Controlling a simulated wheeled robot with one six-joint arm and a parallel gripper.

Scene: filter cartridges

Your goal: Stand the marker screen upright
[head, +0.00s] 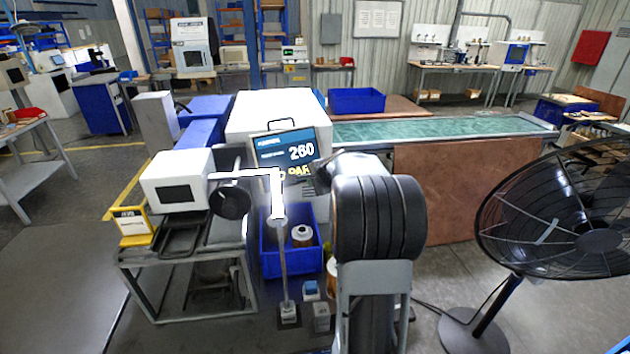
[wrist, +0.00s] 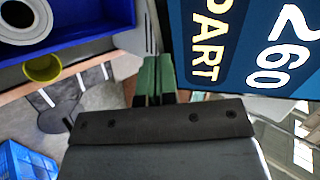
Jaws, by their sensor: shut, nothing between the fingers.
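The marker screen (head: 268,147), a dark blue panel with "260" and "PAR" showing, stands behind my arm in the head view. It leans slightly, its top edge sloping up to the right, and my arm covers its lower right part. In the wrist view the screen (wrist: 240,45) fills the upper right, its lettering turned on its side. My gripper (wrist: 153,70) has green fingers shut together and empty, beside the screen's edge. I cannot tell whether they touch it. In the head view the fingers are hidden behind my arm.
A blue bin (head: 270,264) holding a cartridge (head: 302,236) stands below the screen; a thin post (head: 284,262) rises in front. The bin (wrist: 88,33) also shows at upper left in the wrist view. A white box machine (head: 178,180) is left, a fan (head: 560,225) right.

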